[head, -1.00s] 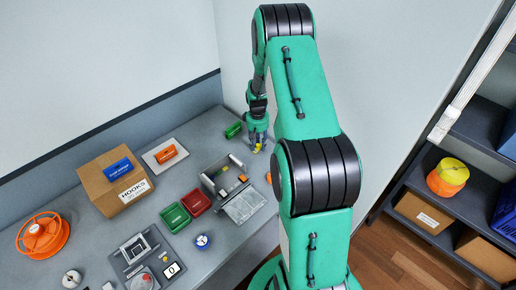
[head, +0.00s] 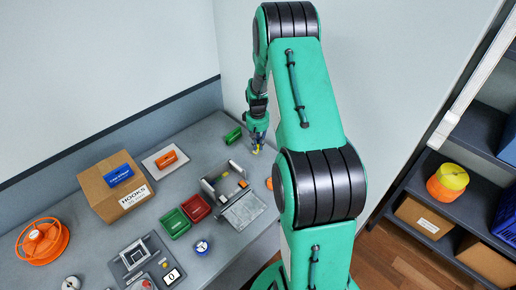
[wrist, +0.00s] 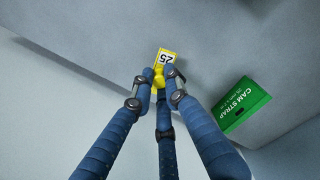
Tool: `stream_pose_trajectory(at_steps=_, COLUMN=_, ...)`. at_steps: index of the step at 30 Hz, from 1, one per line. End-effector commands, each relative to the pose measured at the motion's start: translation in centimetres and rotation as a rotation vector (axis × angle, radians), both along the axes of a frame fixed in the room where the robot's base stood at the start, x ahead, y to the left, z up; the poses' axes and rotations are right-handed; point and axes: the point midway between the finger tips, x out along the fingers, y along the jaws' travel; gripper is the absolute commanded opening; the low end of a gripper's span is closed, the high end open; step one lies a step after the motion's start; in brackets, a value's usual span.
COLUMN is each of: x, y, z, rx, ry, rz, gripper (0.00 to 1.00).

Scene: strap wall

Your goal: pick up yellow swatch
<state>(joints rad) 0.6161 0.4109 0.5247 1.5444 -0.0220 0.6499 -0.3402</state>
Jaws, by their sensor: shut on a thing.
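The yellow swatch (wrist: 167,58) shows in the wrist view between my fingertips, with a white label marked 25. My gripper (wrist: 160,84) is shut on it, with the blue fingers closed around its lower part. In the head view my gripper (head: 257,147) is above the back right part of the table, and a small bit of the yellow swatch (head: 255,151) shows at the fingertips. The swatch looks raised off the table in the head view.
A green cam strap box (wrist: 240,104) lies near the gripper; the head view shows it too (head: 233,135). A grey metal fixture (head: 227,186), red and green trays (head: 196,208), a cardboard hooks box (head: 97,190) and an orange reel (head: 42,241) stand on the table.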

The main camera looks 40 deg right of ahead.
Motion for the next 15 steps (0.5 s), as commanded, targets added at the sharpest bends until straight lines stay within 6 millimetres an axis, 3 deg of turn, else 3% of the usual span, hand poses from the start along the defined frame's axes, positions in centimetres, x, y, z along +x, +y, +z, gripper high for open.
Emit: stream_pose_trajectory(at_steps=15, x=-8.2, y=5.5, z=0.6, rx=0.003, ry=0.005, rz=0.0, gripper=0.0)
